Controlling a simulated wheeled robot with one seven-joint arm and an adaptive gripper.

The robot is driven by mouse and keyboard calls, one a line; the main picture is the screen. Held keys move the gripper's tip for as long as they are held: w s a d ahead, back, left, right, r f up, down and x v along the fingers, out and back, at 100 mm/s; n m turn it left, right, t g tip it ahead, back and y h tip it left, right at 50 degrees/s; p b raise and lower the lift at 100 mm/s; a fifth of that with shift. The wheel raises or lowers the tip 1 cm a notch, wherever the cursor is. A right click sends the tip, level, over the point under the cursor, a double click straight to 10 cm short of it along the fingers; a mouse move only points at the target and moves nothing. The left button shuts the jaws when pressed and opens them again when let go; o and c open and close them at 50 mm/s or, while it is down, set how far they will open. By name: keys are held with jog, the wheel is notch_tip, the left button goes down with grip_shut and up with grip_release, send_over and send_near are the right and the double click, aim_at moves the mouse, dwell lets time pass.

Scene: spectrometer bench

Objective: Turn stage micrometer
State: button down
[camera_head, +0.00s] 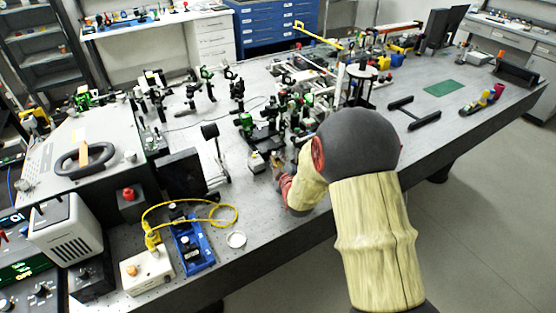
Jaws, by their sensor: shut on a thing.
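My arm reaches in from the bottom right over the front edge of the optical bench (300,210). My gripper (277,163) is small in this view, at the front of a dark stage assembly (266,135) that carries green-ringed optic mounts. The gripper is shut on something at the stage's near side. The stage micrometer itself cannot be made out, as the gripper and my wrist cover that spot. A small pale-topped block (257,163) stands just left of the gripper.
Nearer are a blue tray (191,247), a yellow cable (233,207) and a beige box (147,271). Many optic posts crowd behind. Black bars (414,115) lie right, near clear bench.

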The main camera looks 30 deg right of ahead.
jog(key=shift+m, duration=0.3)
jog(key=m+p, duration=0.1)
jog(key=m+y+p, duration=0.1)
jog(key=shift+d+r+m+g+y, duration=0.15)
jog(key=shift+m+g+y, duration=0.15)
jog(key=m+y+p, duration=0.1)
jog(key=m+p, duration=0.1)
jog(key=p, duration=0.1)
jog(key=shift+d+r+y+p, duration=0.1)
jog(key=shift+y+p, duration=0.2)
jog(key=shift+y, duration=0.1)
jog(key=m+y+p, duration=0.2)
jog(key=m+p, duration=0.1)
jog(key=p, duration=0.2)
jog(key=shift+d, duration=0.1)
jog(key=shift+f+m+y+p, duration=0.25)
jog(key=shift+m+y+p, duration=0.95)
jog(key=shift+m+p, duration=0.65)
jog(key=c, duration=1.9)
grip_release()
jog(key=shift+o, duration=0.5)
